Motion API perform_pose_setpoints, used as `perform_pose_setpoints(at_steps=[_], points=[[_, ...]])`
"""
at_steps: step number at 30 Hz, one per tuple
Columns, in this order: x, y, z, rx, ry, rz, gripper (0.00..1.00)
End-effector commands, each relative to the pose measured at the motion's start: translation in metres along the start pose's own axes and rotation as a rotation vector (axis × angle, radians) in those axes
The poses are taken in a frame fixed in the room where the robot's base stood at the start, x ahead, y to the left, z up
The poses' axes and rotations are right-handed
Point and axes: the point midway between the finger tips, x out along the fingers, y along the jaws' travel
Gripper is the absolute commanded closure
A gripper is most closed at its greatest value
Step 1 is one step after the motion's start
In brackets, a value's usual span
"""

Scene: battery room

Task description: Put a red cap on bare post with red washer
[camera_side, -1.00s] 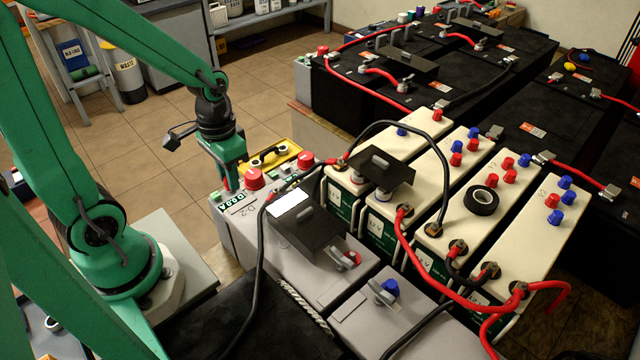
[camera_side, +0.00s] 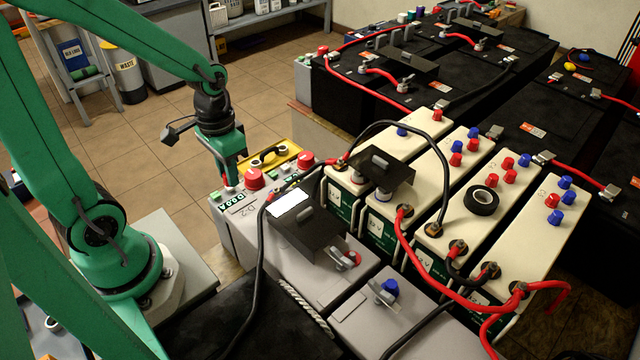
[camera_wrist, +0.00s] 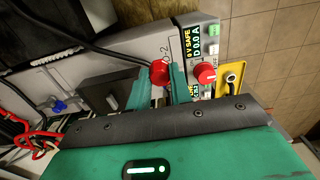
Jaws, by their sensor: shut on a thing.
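The side view mostly hides this cap behind the fingers. A grey lug with a red piece (camera_side: 350,259) sits on the grey battery's top; I cannot tell whether this is the bare post with the red washer. Other red caps (camera_side: 495,177) stand on the cream batteries (camera_side: 425,160).
A black cover (camera_side: 313,233), a blue cap (camera_side: 390,287) and black and red cables (camera_side: 400,235) crowd the tops.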

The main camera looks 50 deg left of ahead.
Motion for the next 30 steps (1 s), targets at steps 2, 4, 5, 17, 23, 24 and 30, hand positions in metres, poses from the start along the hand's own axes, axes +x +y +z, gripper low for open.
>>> perform_pose_setpoints(at_steps=[2,4,5,17,23,24,30], points=[[-0.009,0.000,-0.001,0.000,0.004,-0.001,1.00],[-0.017,0.000,-0.001,0.000,0.005,-0.001,1.00],[-0.019,0.000,-0.001,0.000,0.004,-0.001,1.00],[-0.041,0.012,-0.014,0.004,0.000,0.000,1.00],[-0.043,0.029,-0.031,0.005,-0.001,0.000,1.00],[-0.044,0.034,-0.035,0.005,-0.001,0.000,1.00],[-0.046,0.070,-0.061,0.008,-0.002,0.000,1.00]])
